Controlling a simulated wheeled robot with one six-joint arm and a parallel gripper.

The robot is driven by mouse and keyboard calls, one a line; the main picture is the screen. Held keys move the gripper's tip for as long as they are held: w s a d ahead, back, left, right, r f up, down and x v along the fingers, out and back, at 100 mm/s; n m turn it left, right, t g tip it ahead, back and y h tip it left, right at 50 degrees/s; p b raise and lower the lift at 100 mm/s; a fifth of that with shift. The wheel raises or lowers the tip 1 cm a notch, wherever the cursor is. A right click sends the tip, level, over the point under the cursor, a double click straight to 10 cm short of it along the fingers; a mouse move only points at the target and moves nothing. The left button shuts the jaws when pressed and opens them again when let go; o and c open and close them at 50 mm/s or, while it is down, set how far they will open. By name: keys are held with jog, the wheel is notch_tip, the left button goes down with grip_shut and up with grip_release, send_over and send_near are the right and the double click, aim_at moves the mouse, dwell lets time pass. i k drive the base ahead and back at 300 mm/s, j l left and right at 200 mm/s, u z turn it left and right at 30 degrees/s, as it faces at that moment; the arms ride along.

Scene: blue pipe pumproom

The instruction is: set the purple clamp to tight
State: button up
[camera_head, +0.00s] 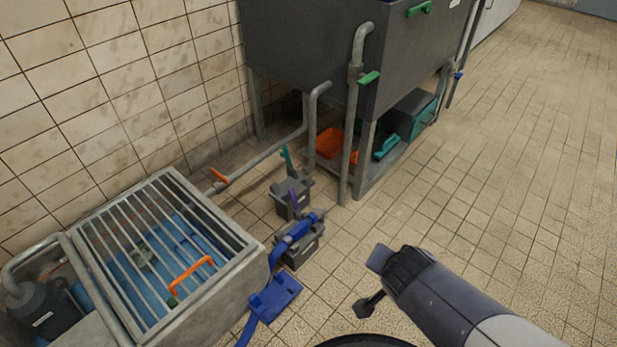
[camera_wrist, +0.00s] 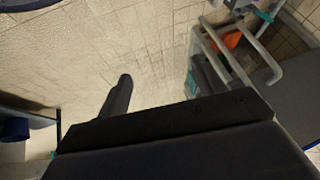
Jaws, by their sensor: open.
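The purple clamp (camera_head: 293,199) shows in the head view as a small upright purple lever by the grey boxes on the floor, right of the grated basin. Its lower part is partly hidden by the blue pipe piece and box in front. My gripper (camera_head: 371,283) is open and empty, to the right of and nearer than the clamp, clearly apart from it. In the wrist view one dark finger shows over bare floor; the purple clamp is not seen there.
A grated basin (camera_head: 226,262) with an orange handle (camera_head: 190,279) stands left. A blue bracket (camera_head: 275,296) lies on the floor. A teal lever (camera_head: 286,157) stands behind the clamp. A dark tank (camera_head: 310,45) on legs stands behind. Tiled floor (camera_head: 480,150) is clear right.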

aim_at(291, 195)
jog(key=i+l, duration=0.15)
jog(key=i, duration=0.25)
jog(key=i+l, duration=0.1)
jog(key=i, duration=0.3)
jog(key=i+l, duration=0.15)
jog(key=i, duration=0.25)
